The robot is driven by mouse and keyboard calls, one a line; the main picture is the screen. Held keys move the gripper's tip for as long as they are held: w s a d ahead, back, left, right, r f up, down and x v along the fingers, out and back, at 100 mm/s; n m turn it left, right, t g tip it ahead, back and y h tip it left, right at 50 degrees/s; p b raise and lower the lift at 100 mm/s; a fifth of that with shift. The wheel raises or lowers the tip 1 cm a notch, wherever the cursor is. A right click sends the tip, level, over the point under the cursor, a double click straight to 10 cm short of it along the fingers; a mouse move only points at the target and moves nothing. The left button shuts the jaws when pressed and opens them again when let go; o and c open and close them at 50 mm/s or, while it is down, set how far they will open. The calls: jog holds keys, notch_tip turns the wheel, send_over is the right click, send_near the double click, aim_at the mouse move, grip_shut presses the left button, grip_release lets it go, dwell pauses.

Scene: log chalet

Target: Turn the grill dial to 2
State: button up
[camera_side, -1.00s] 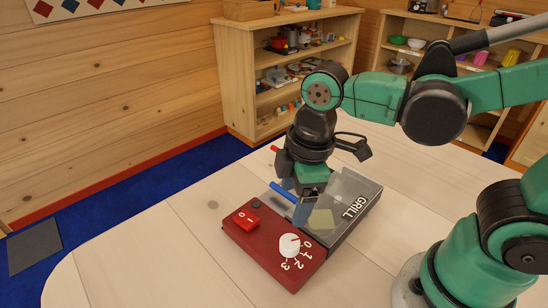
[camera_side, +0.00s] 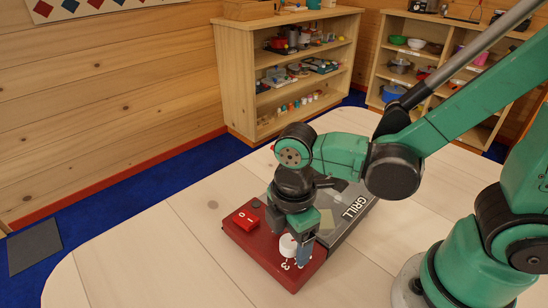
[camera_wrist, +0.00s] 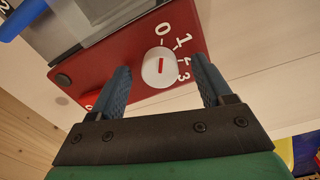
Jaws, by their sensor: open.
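The grill (camera_side: 268,262) is a red control box with a grey body lettered GRILL, on the table. Its white round dial (camera_side: 288,246) is partly hidden by my gripper in the side view. In the wrist view the dial (camera_wrist: 153,72) shows whole, with numbers 0 to 3 beside it. My gripper (camera_wrist: 160,64) is open, one finger on each side of the dial, with gaps visible. In the side view my gripper (camera_side: 290,234) points down over it.
A red rocker switch (camera_side: 246,219) sits left of the dial on the same box. The grill's blue handle (camera_wrist: 22,17) shows at the wrist view's upper left. The pale table (camera_side: 150,265) is clear around the grill. Shelves (camera_side: 240,75) with small items stand behind.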

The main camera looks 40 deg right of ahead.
grip_shut()
jog(key=shift+m, duration=0.3)
jog(key=m, duration=0.3)
jog(key=shift+m, duration=0.4)
jog(key=m, duration=0.3)
jog(key=shift+m, duration=0.3)
jog(key=m, duration=0.3)
jog(key=shift+m, duration=2.3)
